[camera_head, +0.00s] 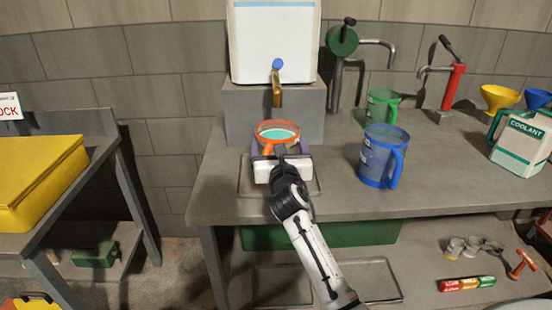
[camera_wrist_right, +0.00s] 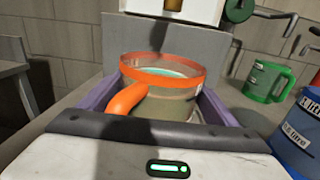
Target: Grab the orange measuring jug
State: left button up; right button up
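The orange measuring jug (camera_head: 277,131) has a clear body, an orange rim and handle, and teal liquid in it. It stands upright at the tray below the dispenser's spout. In the right wrist view the jug (camera_wrist_right: 170,100) is between my fingers, its orange handle pointing toward my palm. My right gripper (camera_head: 280,147) has its two purple fingers spread, one on each side of the jug. The fingers are very close to the jug's sides; firm contact does not show. My left gripper is not in view.
A white dispenser (camera_head: 275,45) with a brass spout stands on a grey block (camera_head: 240,112) behind the jug. A blue jug (camera_head: 383,158) and a green jug (camera_head: 380,105) stand to the right. A coolant container (camera_head: 520,142) is farther right. A yellow box (camera_head: 35,180) is on the left bench.

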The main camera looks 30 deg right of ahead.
jog(key=c, duration=1.1)
jog(key=shift+r, duration=0.3)
jog(key=shift+c, duration=1.1)
jog(key=shift+r, duration=0.1)
